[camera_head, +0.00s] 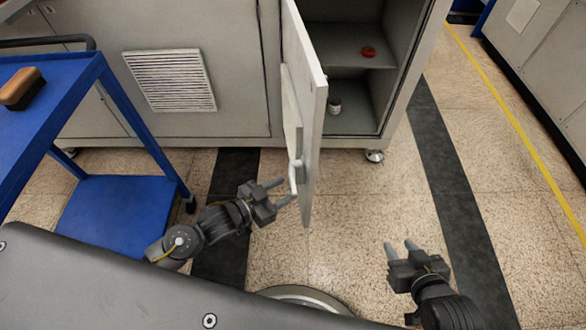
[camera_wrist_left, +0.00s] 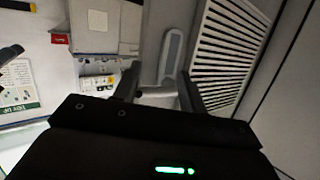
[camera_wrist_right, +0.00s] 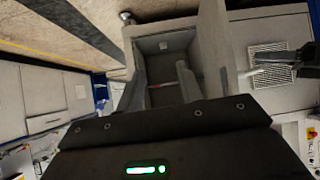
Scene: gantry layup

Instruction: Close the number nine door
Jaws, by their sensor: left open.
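The open cabinet door (camera_head: 311,120) swings out from the left side of an open compartment (camera_head: 345,60) and appears nearly edge-on. No number is readable on it. Its pale handle (camera_head: 294,178) is on the left face, low near the free edge. My left gripper (camera_head: 282,191) is open, its fingertips close to the handle; contact cannot be told. In the left wrist view a grey rounded bar (camera_wrist_left: 172,55), perhaps the handle, shows beyond the fingers. My right gripper (camera_head: 400,246) is open and empty over the floor, right of the door; its wrist view faces the compartment (camera_wrist_right: 170,65).
A red ring-like item (camera_head: 368,51) lies on the compartment shelf, and a small jar (camera_head: 334,105) stands below. A blue cart (camera_head: 100,75) with a brush (camera_head: 20,88) stands left. A vent grille (camera_head: 170,80) is on the cabinet front. Floor (camera_head: 350,200) right of the door is clear.

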